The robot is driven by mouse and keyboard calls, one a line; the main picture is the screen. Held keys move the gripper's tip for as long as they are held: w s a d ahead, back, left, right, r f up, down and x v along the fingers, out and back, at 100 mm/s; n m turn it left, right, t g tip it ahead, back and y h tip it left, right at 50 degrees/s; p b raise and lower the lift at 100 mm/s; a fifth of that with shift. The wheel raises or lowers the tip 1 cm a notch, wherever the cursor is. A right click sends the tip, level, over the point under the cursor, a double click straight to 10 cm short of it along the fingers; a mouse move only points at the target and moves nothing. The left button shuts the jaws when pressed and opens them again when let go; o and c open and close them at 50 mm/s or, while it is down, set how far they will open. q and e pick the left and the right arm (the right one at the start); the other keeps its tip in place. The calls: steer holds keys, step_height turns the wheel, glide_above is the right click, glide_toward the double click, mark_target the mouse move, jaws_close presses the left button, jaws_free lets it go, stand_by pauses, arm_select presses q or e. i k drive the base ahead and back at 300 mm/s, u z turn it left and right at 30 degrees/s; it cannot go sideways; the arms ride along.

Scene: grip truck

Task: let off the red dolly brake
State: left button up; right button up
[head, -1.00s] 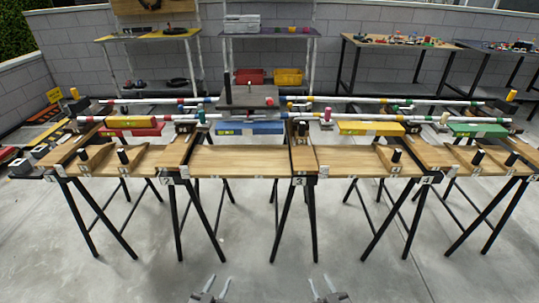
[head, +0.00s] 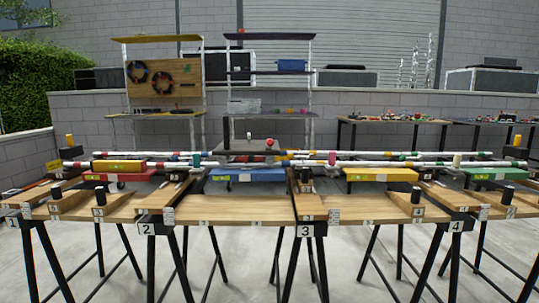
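A red block-like body (head: 128,177), possibly the red dolly, sits at the left behind the wooden benches, with a yellow bar (head: 118,165) along its top. A dark wheel-like shape shows below it. I cannot make out a brake on it or tell its setting. Similar blue (head: 247,175), yellow (head: 382,175) and green (head: 492,174) bodies stand in the same row. A grey platform (head: 240,147) with a red ball (head: 270,142) sits at the long rails. Neither of my grippers is in view.
Wooden benches (head: 245,207) on black trestles, with numbered tags, span the front. Black-topped pegs (head: 98,197) stand on them. Long white rails (head: 400,163) with coloured bands run behind. Shelves and a side table (head: 390,121) stand at the grey wall.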

mark_target(270, 143)
steer(key=u, duration=0.55)
steer(key=k, duration=0.65)
steer(key=u, duration=0.9)
steer(key=i, duration=1.55)
steer(key=z, duration=0.8)
